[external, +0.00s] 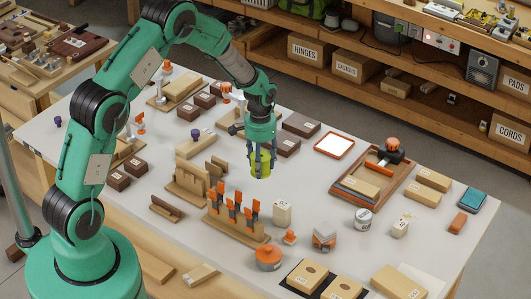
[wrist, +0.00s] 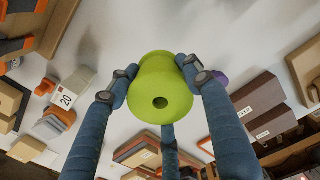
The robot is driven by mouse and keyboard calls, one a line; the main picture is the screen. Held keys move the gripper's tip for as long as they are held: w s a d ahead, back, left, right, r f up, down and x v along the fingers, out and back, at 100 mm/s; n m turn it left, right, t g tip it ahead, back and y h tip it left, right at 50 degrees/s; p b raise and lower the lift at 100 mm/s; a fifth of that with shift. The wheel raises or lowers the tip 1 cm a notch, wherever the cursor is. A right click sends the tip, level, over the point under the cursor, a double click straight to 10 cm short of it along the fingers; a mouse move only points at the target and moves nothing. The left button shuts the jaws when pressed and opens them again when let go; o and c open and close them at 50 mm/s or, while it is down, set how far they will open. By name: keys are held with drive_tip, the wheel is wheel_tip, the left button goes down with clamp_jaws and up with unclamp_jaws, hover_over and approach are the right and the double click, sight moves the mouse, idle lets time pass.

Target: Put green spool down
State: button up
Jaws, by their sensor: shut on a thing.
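The green spool (external: 261,163) is lime green with a round end and a centre hole, clear in the wrist view (wrist: 161,100). My gripper (external: 261,148) is shut on it, with blue-grey fingers around its sides. In the wrist view the fingers (wrist: 160,75) press on the spool from left and right, and a third finger shows below it. The spool hangs upright over the white bench top (external: 330,195) near its middle. I cannot tell whether its lower end touches the bench.
A wooden rack with orange-handled tools (external: 232,208) stands just in front of the spool. A white block (external: 282,213) is to the front right. Dark brown boxes (external: 287,145) lie behind. A wooden tray (external: 345,190) is to the right. Bare bench lies between spool and tray.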

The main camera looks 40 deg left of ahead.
drive_tip(key=shift+w+d+f+m+p, duration=0.25)
drive_tip(key=shift+d+m+p, duration=0.2)
drive_tip(key=shift+d+p, duration=0.15)
drive_tip(key=shift+w+d+f+m+p, duration=0.15)
drive_tip(key=shift+d+f+m+p, duration=0.1)
drive_tip(key=shift+d+m+p, duration=0.35)
drive_tip(key=shift+w+d+f+m+p, duration=0.15)
drive_tip(key=shift+d+f+m+p, duration=0.25)
drive_tip(key=shift+d, duration=0.2)
drive_tip(key=shift+w+d+f+m+p, duration=0.1)
drive_tip(key=shift+d+f+m+p, duration=0.15)
drive_tip(key=shift+d+f+p, duration=0.3)
drive_tip(key=shift+w, duration=0.1)
hover_over(306, 172)
drive_tip(key=shift+w+f, duration=0.15)
drive_tip(key=shift+f, duration=0.5)
drive_tip(key=shift+f, duration=1.8)
drive_tip(key=shift+f+b, duration=0.1)
drive_tip(key=shift+b, duration=0.25)
